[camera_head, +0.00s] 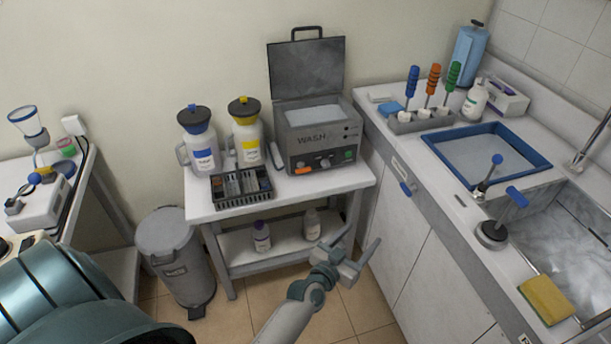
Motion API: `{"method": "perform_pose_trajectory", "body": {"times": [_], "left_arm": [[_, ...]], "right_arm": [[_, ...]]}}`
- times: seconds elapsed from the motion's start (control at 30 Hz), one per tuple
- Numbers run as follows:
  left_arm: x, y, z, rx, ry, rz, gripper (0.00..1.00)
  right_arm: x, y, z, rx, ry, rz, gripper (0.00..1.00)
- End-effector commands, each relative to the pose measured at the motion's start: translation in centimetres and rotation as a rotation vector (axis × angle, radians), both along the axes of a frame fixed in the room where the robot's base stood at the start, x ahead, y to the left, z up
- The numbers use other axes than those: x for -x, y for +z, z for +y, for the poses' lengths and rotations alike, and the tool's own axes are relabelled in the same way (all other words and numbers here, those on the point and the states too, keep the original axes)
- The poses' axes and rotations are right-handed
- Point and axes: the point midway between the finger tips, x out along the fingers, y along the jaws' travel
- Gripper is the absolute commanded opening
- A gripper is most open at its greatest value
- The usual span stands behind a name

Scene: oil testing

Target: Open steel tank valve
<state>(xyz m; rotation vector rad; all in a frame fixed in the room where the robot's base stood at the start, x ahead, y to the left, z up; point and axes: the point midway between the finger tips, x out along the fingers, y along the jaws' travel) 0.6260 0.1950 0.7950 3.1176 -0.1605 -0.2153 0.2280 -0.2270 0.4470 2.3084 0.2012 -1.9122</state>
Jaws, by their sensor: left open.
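A grey steel tank (565,240) is sunk into the counter at the right. I cannot tell for sure which of these is the tank valve. My left gripper (364,237) is open and empty, its fingers apart, in front of the counter and left of these handles. It touches none of them. My right gripper is not in view.
A small table (290,193) at the back holds a wash unit (318,130), two jugs and a black rack (243,187). A blue-rimmed tray (435,152) and a yellow sponge (545,299) lie on the counter. A grey bin (180,265) stands left. Floor shows between table and counter.

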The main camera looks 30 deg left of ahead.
Motion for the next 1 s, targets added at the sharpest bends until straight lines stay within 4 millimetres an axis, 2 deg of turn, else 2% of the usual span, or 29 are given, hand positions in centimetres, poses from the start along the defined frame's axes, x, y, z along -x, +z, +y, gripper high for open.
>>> {"method": "perform_pose_trajectory", "body": {"times": [0.03, 0.2, 0.3, 0.4, 0.5, 0.7, 1.0], "left_arm": [[-1.7, 0.4, 1.1, 0.01, 0.061, -0.046, 0.62], [-5.3, 0.9, 5.9, 0.017, 0.322, -0.167, 0.62], [-6.3, 0.5, 8.8, 0.009, 0.494, -0.197, 0.62], [-6.4, -0.3, 11.2, -0.011, 0.657, -0.195, 0.62], [-6.0, -1.3, 12.9, -0.033, 0.792, -0.174, 0.62], [-4.9, -2.6, 14.4, -0.066, 0.943, -0.13, 0.62], [-4.6, -2.7, 14.7, -0.072, 0.967, -0.122, 0.62]], "right_arm": [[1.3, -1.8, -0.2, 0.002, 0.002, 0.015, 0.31], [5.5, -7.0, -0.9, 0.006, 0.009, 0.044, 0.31], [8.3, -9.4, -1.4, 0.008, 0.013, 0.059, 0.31], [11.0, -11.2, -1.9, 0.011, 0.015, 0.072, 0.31], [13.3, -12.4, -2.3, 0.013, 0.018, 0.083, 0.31], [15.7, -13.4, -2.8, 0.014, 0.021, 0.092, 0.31], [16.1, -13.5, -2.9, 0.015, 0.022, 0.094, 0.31]]}}
